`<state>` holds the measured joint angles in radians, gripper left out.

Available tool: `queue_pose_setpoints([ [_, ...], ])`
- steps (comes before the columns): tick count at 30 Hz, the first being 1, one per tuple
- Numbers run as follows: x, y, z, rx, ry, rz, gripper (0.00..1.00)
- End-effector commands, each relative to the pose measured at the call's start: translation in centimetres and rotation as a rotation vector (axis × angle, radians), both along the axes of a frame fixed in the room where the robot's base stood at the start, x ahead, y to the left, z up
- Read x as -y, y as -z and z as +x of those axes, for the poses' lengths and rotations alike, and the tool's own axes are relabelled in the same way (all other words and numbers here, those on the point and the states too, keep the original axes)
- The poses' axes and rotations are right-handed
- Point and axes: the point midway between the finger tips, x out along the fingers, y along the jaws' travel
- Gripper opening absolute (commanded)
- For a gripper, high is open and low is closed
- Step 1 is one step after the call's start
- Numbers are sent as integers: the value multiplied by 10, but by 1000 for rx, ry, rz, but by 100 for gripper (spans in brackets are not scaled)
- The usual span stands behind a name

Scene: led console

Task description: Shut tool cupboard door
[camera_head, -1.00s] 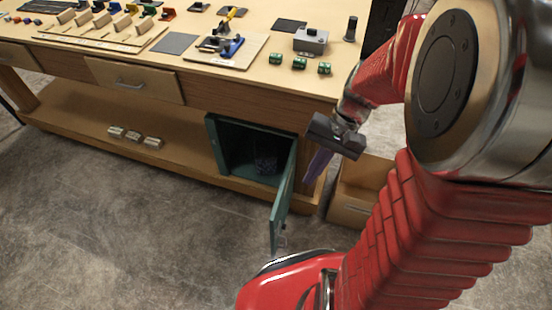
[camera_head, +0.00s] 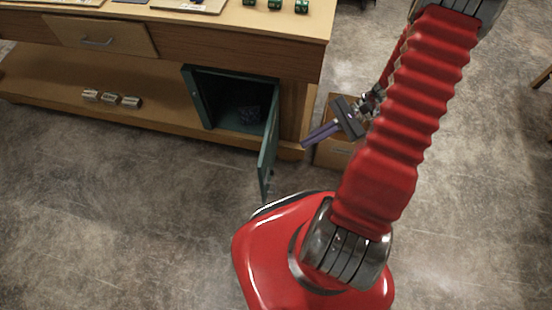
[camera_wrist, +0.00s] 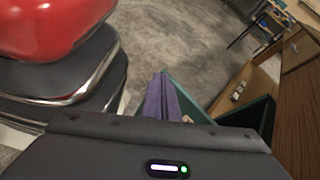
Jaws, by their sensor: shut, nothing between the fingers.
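The green tool cupboard (camera_head: 197,96) is set under the workbench, and its door (camera_head: 268,150) stands open, swung out to the right side. The fingers are shut and empty. In the wrist view the purple fingers (camera_wrist: 162,98) are together, with the green door (camera_wrist: 188,100) just beyond them. I cannot tell whether they touch it.
A wooden box (camera_head: 335,152) is on the floor close behind my gripper. Small metal blocks (camera_head: 110,98) lie on the lower shelf. The floor (camera_head: 120,210) left of the door is clear.

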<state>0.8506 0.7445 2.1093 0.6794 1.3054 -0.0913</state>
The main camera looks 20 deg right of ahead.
Motion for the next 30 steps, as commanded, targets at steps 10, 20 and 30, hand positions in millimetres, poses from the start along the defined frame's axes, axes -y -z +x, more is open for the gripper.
queue_pose_setpoints([
  [10,13,55,-13,-74,234,224,0],
  [20,19,106,-27,-118,462,431,0],
  [30,19,135,-35,-132,600,551,0],
])
